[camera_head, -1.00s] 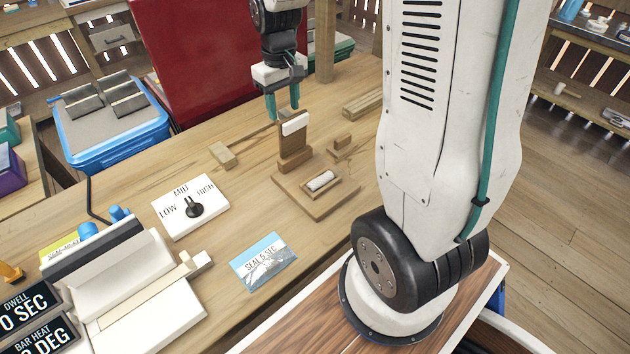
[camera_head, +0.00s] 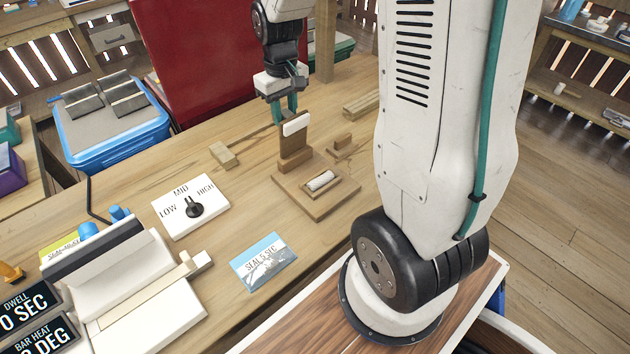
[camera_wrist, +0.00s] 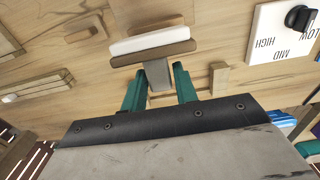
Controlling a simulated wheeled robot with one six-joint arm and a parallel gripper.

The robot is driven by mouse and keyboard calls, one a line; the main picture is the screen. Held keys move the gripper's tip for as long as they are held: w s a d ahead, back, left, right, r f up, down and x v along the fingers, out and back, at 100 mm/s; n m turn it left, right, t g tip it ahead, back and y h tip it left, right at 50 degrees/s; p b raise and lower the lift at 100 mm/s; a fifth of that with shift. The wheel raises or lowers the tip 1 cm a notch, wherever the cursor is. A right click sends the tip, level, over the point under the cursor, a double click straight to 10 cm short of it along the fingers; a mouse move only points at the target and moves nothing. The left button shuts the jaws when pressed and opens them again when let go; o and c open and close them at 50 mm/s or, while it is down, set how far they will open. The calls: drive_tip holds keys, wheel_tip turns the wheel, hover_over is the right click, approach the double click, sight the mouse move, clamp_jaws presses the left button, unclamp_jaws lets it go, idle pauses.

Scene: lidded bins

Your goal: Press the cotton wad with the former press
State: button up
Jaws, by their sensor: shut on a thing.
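The former press (camera_head: 318,207) is a wooden base with a cradle and an upright wooden lever (camera_head: 295,150) bearing a white pad (camera_head: 295,124) near its top. The white cotton wad (camera_head: 320,181) lies in the cradle in front of the lever, which stands raised, apart from the wad. My gripper (camera_head: 286,110), with green fingers, is behind the top of the lever. In the wrist view my gripper (camera_wrist: 160,82) is shut on the lever's grey-brown handle (camera_wrist: 158,72), with the white pad (camera_wrist: 147,39) just beyond. I cannot make out the wad in the wrist view.
A dial board (camera_head: 185,215), a blue-and-white seal card (camera_head: 264,262) and a white sealer (camera_head: 145,290) lie left of the press. Small wood blocks (camera_head: 223,155) and (camera_head: 342,143) lie near it. A red panel (camera_head: 200,60) stands behind.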

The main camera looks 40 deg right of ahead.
sight(294, 117)
drive_tip(key=shift+s+r, duration=0.15)
drive_tip(key=shift+s, duration=0.8)
drive_tip(key=shift+s, duration=0.85)
drive_tip(key=shift+s, duration=1.05)
